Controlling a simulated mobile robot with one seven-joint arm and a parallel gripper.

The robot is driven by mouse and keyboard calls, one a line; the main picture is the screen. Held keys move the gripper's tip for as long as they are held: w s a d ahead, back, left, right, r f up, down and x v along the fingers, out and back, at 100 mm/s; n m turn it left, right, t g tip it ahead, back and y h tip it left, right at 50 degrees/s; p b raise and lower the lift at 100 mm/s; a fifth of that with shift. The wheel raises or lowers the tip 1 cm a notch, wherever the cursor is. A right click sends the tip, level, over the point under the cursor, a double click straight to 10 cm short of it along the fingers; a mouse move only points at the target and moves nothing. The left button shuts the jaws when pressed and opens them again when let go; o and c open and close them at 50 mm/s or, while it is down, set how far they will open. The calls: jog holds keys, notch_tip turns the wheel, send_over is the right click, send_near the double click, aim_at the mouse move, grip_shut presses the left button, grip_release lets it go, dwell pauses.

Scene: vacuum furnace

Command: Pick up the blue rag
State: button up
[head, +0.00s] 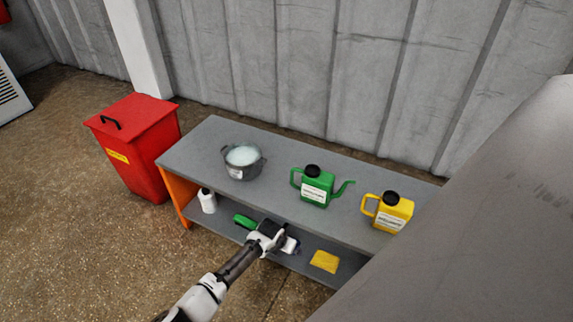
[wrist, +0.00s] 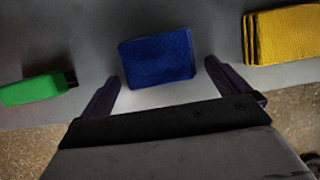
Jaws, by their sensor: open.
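The blue rag (wrist: 157,60) is a folded, textured block lying on the grey lower shelf (wrist: 95,28). In the wrist view it is ahead of my gripper (wrist: 162,84), roughly between the two dark fingers and slightly beyond their tips. My gripper is open and nothing is held in it. In the head view my gripper (head: 274,238) reaches to the lower shelf's front, and it and the arm hide most or all of the blue rag there.
A green object (wrist: 35,89) lies left of the rag and a yellow folded rag (wrist: 282,36) lies right. The upper shelf (head: 275,172) overhangs, bearing a pot (head: 241,170), a green can (head: 315,190) and a yellow can (head: 392,214). A white bottle (head: 207,200) stands at the lower left.

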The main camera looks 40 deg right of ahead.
jog(key=c, duration=0.9)
